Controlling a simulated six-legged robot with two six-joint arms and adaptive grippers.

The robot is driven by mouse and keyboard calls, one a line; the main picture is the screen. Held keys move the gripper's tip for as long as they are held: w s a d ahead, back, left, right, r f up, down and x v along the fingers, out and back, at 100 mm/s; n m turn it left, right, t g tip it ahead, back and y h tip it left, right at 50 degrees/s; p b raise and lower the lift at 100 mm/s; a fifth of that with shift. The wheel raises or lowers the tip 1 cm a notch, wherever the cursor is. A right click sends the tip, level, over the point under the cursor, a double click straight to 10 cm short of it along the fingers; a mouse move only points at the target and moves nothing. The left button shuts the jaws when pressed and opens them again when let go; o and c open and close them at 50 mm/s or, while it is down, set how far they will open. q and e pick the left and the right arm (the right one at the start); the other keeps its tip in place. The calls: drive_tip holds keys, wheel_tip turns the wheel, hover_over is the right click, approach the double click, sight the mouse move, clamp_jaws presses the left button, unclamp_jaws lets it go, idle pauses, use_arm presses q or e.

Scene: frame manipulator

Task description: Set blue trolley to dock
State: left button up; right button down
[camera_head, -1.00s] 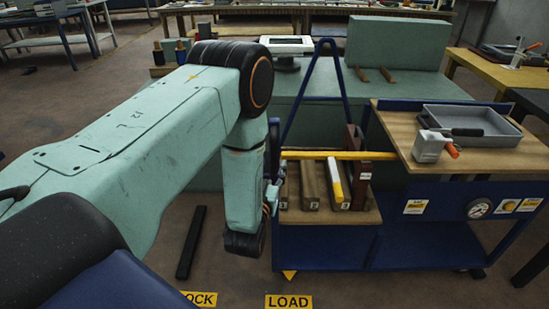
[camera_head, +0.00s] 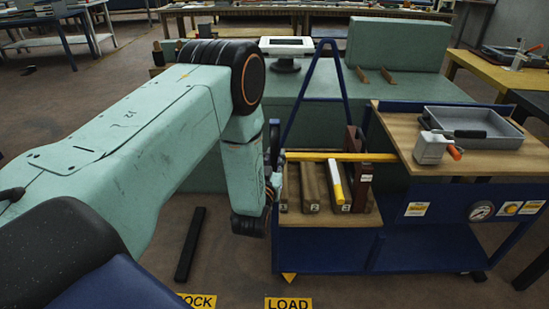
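The blue trolley (camera_head: 325,249) stands at centre right, with a lower wooden deck on its left and a raised wooden top (camera_head: 400,137) on its right. A blue A-shaped frame (camera_head: 338,75) rises at its left end. My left gripper (camera_head: 268,200) is at the trolley's left end, beside the lower deck; its fingers are mostly hidden, so I cannot tell whether it is open or touching the trolley. Yellow floor labels reading LOAD (camera_head: 288,303) and, partly covered, "OCK" (camera_head: 198,300) lie at the bottom. My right gripper is not in view.
Several numbered bars (camera_head: 311,187) sit on the lower deck under a yellow bar (camera_head: 330,156). A grey tray (camera_head: 470,125) and a white device (camera_head: 432,147) are on the top. A dark bar (camera_head: 190,244) lies on the floor. A green bench (camera_head: 400,95) stands behind.

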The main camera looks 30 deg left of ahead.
use_arm(q)
clamp_jaws()
drive_tip(key=shift+a+f, duration=0.1)
idle(0.3)
